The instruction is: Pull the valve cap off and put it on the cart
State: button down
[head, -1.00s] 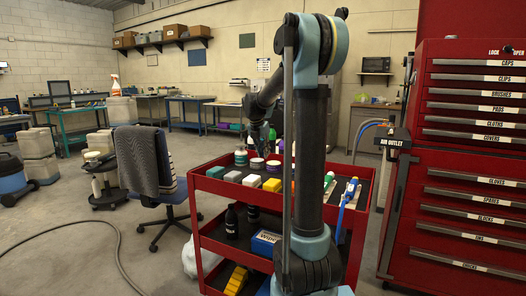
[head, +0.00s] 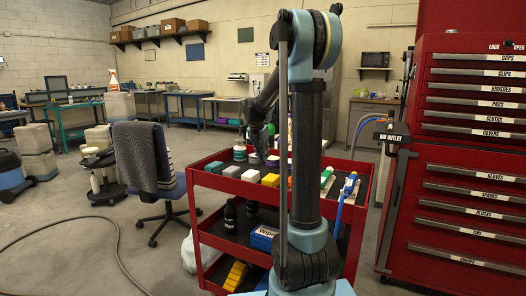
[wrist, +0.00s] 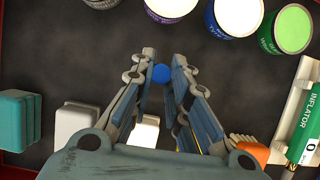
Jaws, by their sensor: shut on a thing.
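My gripper (wrist: 161,80) is shut on a small round blue cap (wrist: 161,73), held between the fingertips in the wrist view. In the head view my gripper (head: 262,152) is over the far part of the red cart's top tray (head: 213,183), and the cap is too small to make out there. The wrist view looks down on the dark tray floor (wrist: 215,65) beneath the cap. The gap between cap and tray cannot be judged exactly. The valve stem is not identifiable in these frames.
Several round tins, one with a green lid (wrist: 293,28), stand along the tray's far side. A teal block (wrist: 18,118), white blocks (wrist: 75,122) and a green inflator (wrist: 305,125) lie nearer. Dark floor between them is clear. A red tool cabinet (head: 455,170) stands right of the cart.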

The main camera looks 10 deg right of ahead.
jog(key=shift+f, duration=3.15)
jog(key=shift+s+a+f, duration=0.15)
jog(key=shift+f, duration=0.05)
jog(key=c, duration=1.5)
grip_release()
jog(key=shift+o, duration=0.2)
